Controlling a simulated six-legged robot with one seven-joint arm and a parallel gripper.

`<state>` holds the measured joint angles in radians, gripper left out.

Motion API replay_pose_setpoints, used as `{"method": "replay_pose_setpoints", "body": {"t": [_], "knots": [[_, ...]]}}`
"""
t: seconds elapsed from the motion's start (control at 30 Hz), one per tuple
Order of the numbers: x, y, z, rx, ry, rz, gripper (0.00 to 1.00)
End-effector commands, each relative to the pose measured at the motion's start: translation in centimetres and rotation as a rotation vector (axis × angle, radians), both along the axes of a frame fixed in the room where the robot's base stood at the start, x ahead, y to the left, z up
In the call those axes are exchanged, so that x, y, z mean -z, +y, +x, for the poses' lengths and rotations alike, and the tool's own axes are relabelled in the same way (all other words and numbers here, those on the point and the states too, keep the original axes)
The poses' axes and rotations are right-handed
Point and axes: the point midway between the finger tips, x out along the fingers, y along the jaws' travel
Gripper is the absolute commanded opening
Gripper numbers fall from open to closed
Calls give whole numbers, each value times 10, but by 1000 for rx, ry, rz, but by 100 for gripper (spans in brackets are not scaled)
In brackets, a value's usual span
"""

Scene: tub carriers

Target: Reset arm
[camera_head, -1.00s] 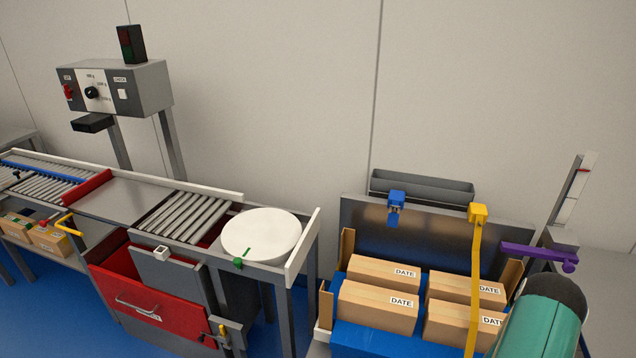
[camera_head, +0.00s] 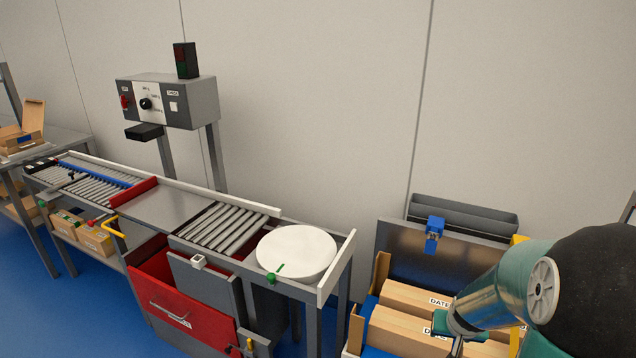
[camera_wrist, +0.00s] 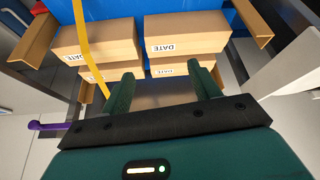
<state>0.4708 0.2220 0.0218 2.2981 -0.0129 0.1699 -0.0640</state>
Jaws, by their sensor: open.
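My arm reaches in from the right of the head view. My gripper (camera_wrist: 155,92) shows in the wrist view with its two green fingers apart and nothing between them. In the head view its end is near the cartons at the lower right, partly hidden by my own arm. Several brown cartons (camera_wrist: 188,32) with DATE labels sit beyond the fingers in the wrist view. The cartons (camera_head: 400,333) also show in the head view on a blue carrier (camera_head: 369,306). I cannot tell whether the fingers touch any carton.
A yellow strap (camera_wrist: 84,50) hangs over the cartons, and a purple lever (camera_wrist: 47,126) sticks out beside them. A conveyor with a white round turntable (camera_head: 296,252), a red drawer (camera_head: 170,305) and a control box (camera_head: 167,102) stand to the left. A blue clip (camera_head: 435,228) is on the back panel.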

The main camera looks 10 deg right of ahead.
Motion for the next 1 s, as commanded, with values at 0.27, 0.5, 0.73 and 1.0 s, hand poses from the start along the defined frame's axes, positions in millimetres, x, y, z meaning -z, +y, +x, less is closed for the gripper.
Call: {"method": "replay_pose_setpoints", "body": {"t": [0.27, 0.5, 0.73, 1.0], "knots": [[-97, 78, -20, -124, -22, -5, 62], [-159, 139, -64, -225, -34, 1, 62], [-200, 185, -121, -323, -46, 11, 62], [-216, 207, -161, -381, -47, 22, 62]]}}
